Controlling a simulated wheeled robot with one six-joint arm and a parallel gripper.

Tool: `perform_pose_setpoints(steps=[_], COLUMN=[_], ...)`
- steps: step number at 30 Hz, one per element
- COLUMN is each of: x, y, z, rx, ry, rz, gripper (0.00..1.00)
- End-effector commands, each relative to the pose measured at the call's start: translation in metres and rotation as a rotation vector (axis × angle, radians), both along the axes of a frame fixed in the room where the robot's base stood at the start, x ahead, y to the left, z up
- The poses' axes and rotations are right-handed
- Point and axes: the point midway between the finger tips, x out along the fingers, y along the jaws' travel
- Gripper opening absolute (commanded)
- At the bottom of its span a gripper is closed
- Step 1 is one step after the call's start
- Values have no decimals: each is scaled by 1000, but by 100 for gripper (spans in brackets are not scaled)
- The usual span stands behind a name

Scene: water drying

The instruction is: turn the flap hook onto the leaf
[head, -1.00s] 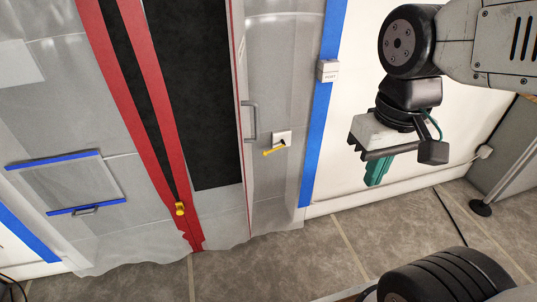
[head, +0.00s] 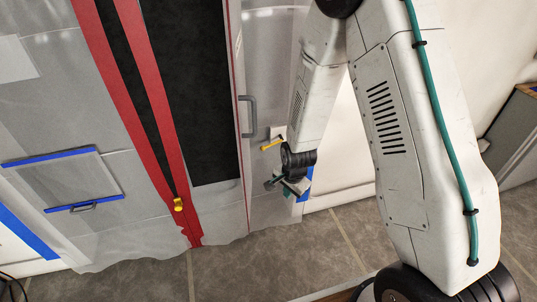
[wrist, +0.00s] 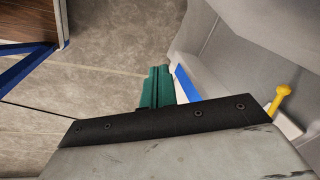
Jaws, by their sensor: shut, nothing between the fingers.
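The flap hook (head: 271,145) is a yellow lever on a small pale plate, mounted on the translucent sheet right of the grey handle (head: 248,116). Its free end points left and slightly down. My forearm hides part of the plate. The panel with the grey handle looks like the leaf (head: 257,75); its exact edges are unclear. My gripper (head: 303,182) is just below and right of the hook, apart from it. In the wrist view its green fingers (wrist: 157,86) are shut and empty, and the yellow hook (wrist: 281,100) shows at the right.
A blue-taped pocket (head: 68,180) is at the left. The tiled floor (head: 250,265) is clear below the sheet. A grey cabinet (head: 515,140) stands at the right.

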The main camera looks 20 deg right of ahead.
Motion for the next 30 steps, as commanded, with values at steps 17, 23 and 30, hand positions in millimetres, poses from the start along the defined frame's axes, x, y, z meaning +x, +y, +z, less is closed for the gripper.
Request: perform_pose_setpoints(steps=[17, 23, 30], x=[113, 125, 144], y=[-5, -5, -6], z=[-87, -50, -47], rx=[959, 1295, 1362], ry=[-837, -896, -893], rz=[-1198, -1309, -1334], gripper=[0, 0, 0])
